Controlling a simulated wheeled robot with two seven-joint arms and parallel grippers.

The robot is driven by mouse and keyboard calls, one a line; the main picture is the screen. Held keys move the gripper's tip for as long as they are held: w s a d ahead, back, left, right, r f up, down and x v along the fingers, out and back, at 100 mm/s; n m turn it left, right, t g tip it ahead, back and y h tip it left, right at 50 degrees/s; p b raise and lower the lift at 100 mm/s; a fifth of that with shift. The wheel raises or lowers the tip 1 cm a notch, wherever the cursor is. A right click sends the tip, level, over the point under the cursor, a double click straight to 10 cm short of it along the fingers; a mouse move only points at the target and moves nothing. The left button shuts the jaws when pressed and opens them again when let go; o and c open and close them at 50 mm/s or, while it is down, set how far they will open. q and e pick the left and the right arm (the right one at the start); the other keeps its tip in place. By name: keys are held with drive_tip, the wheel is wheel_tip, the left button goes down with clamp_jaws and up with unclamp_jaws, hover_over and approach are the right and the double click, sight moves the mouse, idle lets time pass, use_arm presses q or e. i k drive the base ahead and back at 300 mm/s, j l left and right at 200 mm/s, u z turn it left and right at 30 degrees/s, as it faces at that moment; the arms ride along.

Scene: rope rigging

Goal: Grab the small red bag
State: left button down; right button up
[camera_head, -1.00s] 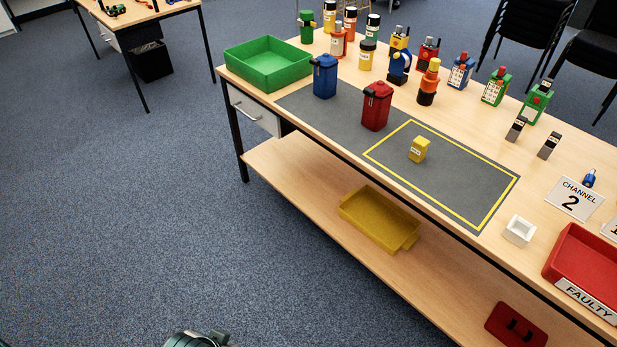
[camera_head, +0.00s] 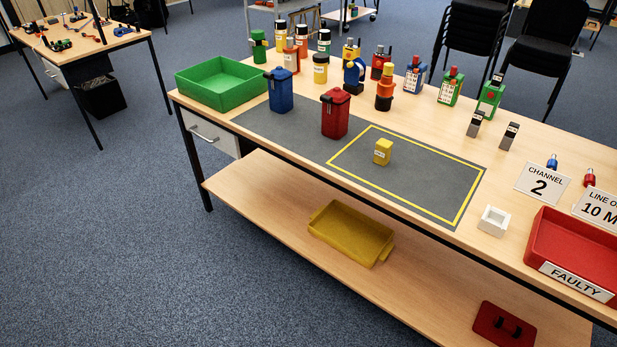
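A small flat red item with black handle-like parts (camera_head: 503,324) lies on the lower shelf (camera_head: 400,295) at the bottom right; it looks like the red bag. A red lidded canister (camera_head: 335,115) with a dark clip stands upright on the grey mat on the table, beside a blue one (camera_head: 281,91). Neither of my grippers is in view.
A yellow tray (camera_head: 350,233) lies on the lower shelf, left of the red item. On the table are a green tray (camera_head: 220,84), a yellow block (camera_head: 383,151), a white holder (camera_head: 493,220) and a red FAULTY tray (camera_head: 575,250). Open carpet lies left.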

sight(334, 125)
drive_tip(key=i+j+z, duration=0.25)
drive_tip(key=i+z, duration=0.2)
drive_tip(key=i+j+z, duration=0.5)
drive_tip(key=i+l, duration=0.05)
drive_tip(key=i, duration=0.05)
